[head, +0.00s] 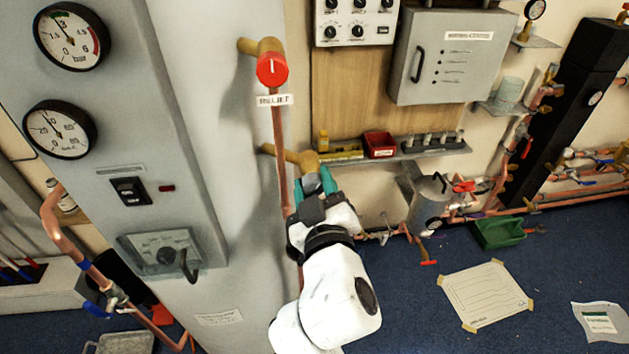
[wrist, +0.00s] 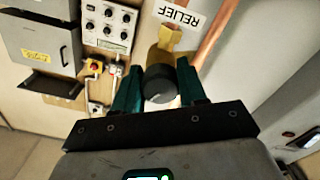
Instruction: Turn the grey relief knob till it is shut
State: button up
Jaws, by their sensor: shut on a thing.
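The grey relief knob (wrist: 158,85) is a dark, round knob between the teal fingers of my gripper (wrist: 159,72) in the wrist view. My gripper is shut on it, one finger on each side. A small light mark shows near the knob's lower edge. Behind it is a brass valve body (wrist: 166,42) under an upside-down "RELIEF" label (wrist: 180,14). In the head view my gripper (head: 320,180) is at the end of the lower brass fitting (head: 296,156), and I cannot make out the knob there.
A red knob (head: 272,69) on another brass fitting sits above my gripper, beside a copper pipe (head: 278,135). The grey gauge column (head: 185,110) stands close on the left. A shelf (head: 420,152) with a red bin (head: 380,145) is to the right.

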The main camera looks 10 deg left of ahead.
jog(key=n+p, duration=0.2)
jog(key=n, duration=0.4)
dwell(0.5)
jog(key=o, duration=1)
jog(key=b+v, duration=0.1)
jog(key=v, duration=1)
jog(key=shift+w+r, duration=0.1)
